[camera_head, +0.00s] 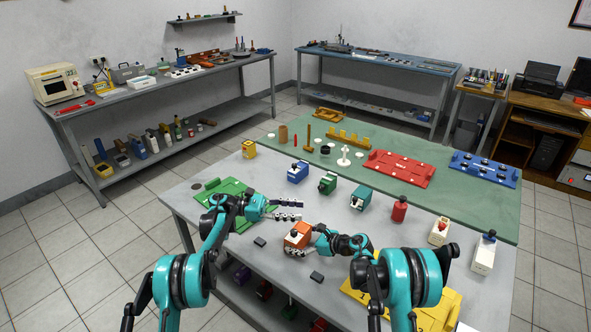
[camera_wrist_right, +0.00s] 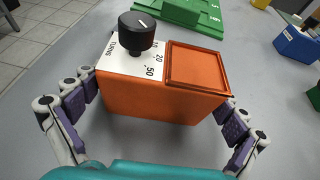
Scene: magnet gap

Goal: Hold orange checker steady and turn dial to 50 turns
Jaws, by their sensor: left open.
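The orange checker (camera_head: 298,236) stands on the grey table near its front edge. In the right wrist view the checker (camera_wrist_right: 165,96) fills the middle, with a square recessed panel and a white scale plate marked TURNS, 20 and 50. A black dial (camera_wrist_right: 137,32) with a white pointer line sits on the plate; the line does not point at the 50 mark. My right gripper (camera_wrist_right: 158,108) has its fingers against opposite sides of the checker, shut on it. My left gripper (camera_head: 301,209) is open and empty, above and behind the checker, apart from the dial.
A green block plate (camera_head: 226,203) lies left of the checker. Small dark blocks (camera_head: 260,241) lie near it. Blue (camera_head: 297,172), green (camera_head: 327,183) and teal (camera_head: 361,197) boxes stand behind; a red bottle-shaped item (camera_head: 399,209) is to the right. A yellow tray (camera_head: 437,312) is at front right.

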